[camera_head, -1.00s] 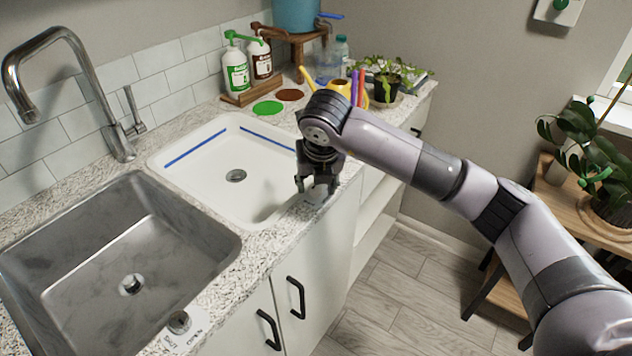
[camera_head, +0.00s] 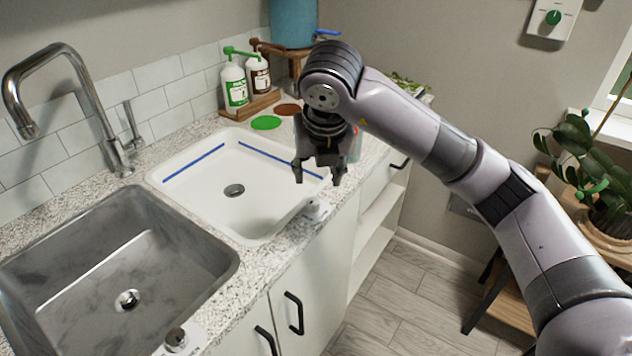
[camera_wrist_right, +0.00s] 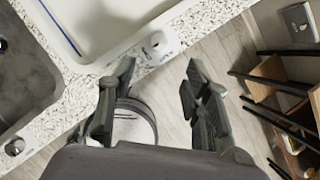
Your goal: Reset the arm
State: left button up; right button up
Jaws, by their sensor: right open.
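My right gripper (camera_head: 318,172) hangs pointing down above the front right edge of the white basin (camera_head: 262,232) in the head view. Its fingers are apart and nothing is between them. In the right wrist view the open fingers of my right gripper (camera_wrist_right: 160,85) show over the counter edge and the floor. A small knob (camera_head: 316,207) on the counter lies below the gripper; it also shows in the right wrist view (camera_wrist_right: 157,40). My left gripper is in neither view.
A steel sink (camera_head: 120,255) and faucet (camera_head: 65,85) are at left. Two pump bottles (camera_head: 235,84) stand on a wooden stand behind the basin. A potted plant (camera_head: 585,165) stands at right.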

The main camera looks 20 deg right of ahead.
jog(key=shift+s+r, duration=0.2)
jog(key=shift+r, duration=0.2)
